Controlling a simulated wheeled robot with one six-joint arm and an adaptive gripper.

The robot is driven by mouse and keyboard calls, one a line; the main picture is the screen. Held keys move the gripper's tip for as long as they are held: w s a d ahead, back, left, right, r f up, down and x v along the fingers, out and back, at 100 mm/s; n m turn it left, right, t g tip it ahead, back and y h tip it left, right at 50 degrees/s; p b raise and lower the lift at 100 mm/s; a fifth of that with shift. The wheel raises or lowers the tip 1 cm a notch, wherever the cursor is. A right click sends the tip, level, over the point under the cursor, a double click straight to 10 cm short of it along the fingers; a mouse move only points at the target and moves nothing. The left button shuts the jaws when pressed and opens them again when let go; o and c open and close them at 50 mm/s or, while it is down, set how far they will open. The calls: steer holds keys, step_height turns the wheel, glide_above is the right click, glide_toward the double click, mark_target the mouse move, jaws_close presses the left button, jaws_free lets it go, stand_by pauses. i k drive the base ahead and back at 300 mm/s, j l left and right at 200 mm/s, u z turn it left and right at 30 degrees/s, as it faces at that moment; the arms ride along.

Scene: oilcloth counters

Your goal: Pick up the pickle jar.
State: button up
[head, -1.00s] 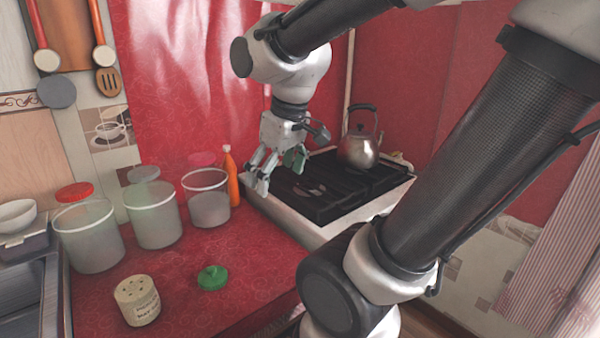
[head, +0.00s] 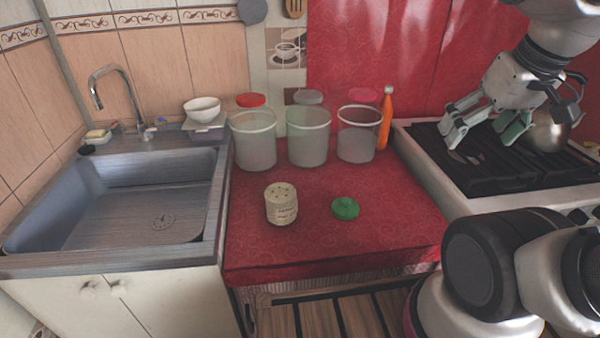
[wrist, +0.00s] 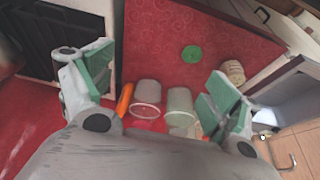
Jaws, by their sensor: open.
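No jar is clearly marked as pickles; I cannot read the labels. A cream jar (head: 281,207) with a holed top and dark lettering stands upright on the red counter, and also shows in the wrist view (wrist: 232,71). A green knobbed lid (head: 345,209) lies right of the cream jar. My gripper (head: 482,130) is open and empty above the stove, well right of the jars. In the wrist view its fingers (wrist: 160,88) are spread wide.
The stove (head: 425,165) with a steel kettle (head: 548,133) is at the right. An orange bottle (head: 385,120) stands beside the right container. A sink (head: 120,205) and white bowl (head: 202,108) are at the left. The front of the red counter (head: 390,235) is clear.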

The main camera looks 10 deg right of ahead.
mark_target(280, 192)
steer(key=j+z, duration=0.1)
steer(key=j, duration=0.65)
steer(key=j+z, duration=0.15)
steer(key=j, duration=0.55)
steer(key=k+j+z, duration=0.1)
steer(key=j, duration=0.65)
